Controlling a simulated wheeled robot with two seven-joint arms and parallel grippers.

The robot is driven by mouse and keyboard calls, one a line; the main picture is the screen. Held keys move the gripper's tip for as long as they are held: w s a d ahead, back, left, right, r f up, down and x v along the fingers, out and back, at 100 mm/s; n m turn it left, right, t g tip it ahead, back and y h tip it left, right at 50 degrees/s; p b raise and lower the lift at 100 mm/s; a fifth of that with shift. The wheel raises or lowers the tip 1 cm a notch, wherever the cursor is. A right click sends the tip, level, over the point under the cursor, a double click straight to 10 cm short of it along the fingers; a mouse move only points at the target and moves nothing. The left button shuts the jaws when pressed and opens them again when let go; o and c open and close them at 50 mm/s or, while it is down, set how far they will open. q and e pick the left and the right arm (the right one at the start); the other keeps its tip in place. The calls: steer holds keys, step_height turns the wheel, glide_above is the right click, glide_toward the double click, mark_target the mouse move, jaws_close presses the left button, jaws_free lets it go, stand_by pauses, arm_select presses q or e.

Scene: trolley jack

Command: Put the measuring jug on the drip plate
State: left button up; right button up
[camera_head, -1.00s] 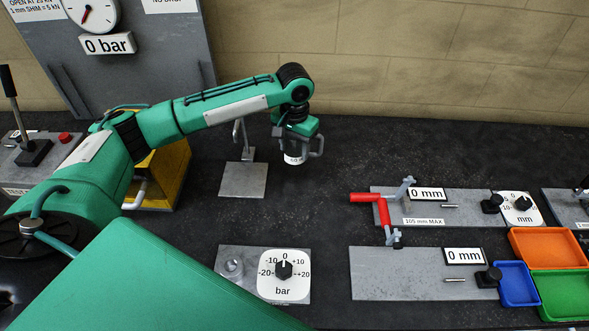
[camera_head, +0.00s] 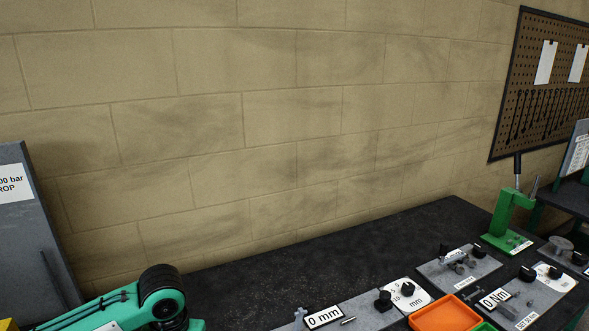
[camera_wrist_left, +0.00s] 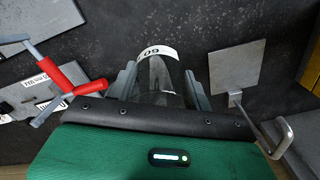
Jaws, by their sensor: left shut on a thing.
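In the left wrist view, my left gripper (camera_wrist_left: 159,80) is shut on the measuring jug (camera_wrist_left: 153,72), a dark, clear-looking vessel with a white band marked with digits at its rim. Much of the jug is hidden behind the gripper's body. A bare square grey plate (camera_wrist_left: 236,66), which looks like the drip plate, lies on the dark bench to the right of the jug and apart from it. A bent metal rod rises by the plate's near edge. In the head view only part of my left arm shows at the bottom left. My right gripper is in neither view.
A red-handled crank (camera_wrist_left: 62,77) stands left of the jug in the wrist view. In the head view, an orange tray (camera_head: 445,313), gauge fixtures and a green press (camera_head: 508,222) line the right of the bench (camera_head: 300,265). Its back middle is clear.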

arm_select(q)
steer(key=shift+s+d+f, duration=0.2)
steer(key=shift+s+d, duration=0.05)
steer(key=shift+s, duration=0.3)
steer(key=shift+s+d+f, duration=0.25)
steer(key=shift+s+d, duration=0.05)
steer(key=shift+s, duration=0.25)
steer(key=shift+s+d+f, duration=0.2)
steer(key=shift+s+d, duration=0.05)
steer(key=shift+s, duration=0.3)
